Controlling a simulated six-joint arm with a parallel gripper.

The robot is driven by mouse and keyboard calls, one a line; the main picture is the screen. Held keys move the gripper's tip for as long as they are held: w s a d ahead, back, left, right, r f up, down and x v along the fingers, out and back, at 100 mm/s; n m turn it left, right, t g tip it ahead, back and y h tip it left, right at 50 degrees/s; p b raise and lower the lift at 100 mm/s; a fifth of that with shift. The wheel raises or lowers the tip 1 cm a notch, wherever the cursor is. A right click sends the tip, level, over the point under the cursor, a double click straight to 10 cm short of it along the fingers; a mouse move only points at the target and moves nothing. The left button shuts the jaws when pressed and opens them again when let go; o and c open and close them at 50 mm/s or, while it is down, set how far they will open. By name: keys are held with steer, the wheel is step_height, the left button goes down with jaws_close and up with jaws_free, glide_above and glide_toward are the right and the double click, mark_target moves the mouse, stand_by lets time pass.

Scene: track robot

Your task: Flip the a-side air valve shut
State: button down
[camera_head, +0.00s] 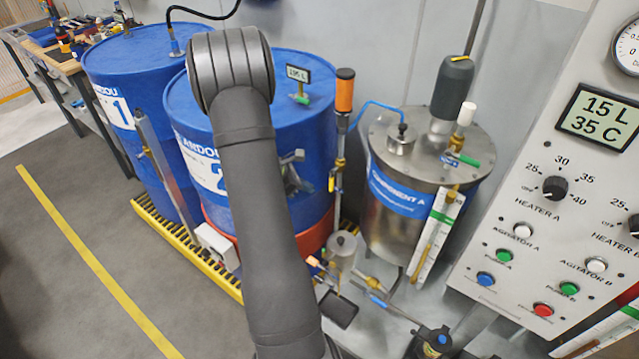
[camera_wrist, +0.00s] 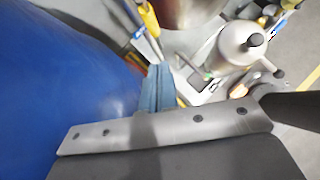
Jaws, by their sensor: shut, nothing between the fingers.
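No valve is marked clearly as the a-side air valve. On the lid of the steel Component A tank (camera_head: 430,145) sits a small valve with a green handle (camera_head: 464,159) on brass fittings. Lower down, a valve with an orange handle (camera_head: 313,261) and one with a blue handle (camera_head: 377,300) sit on the piping. My gripper shows in the wrist view (camera_wrist: 160,76) with its fingers together and empty, beside the blue drum. In the head view my arm hides most of it; a grey metal part shows beside drum 2.
Blue drum 1 (camera_head: 135,60) and drum 2 (camera_head: 185,110) stand left on a yellow-edged pallet (camera_head: 155,222). An upright pump with an orange top (camera_head: 344,90) stands between drum 2 and the tank. The control panel (camera_head: 540,205) fills the right. The floor at left is clear.

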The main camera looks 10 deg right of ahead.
mark_target(332, 182)
steer(key=shift+w+d+f, duration=0.1)
steer(key=shift+w+d, duration=0.1)
steer(key=shift+d, duration=0.85)
steer(key=shift+w+d, duration=0.2)
steer(key=shift+d, duration=0.85)
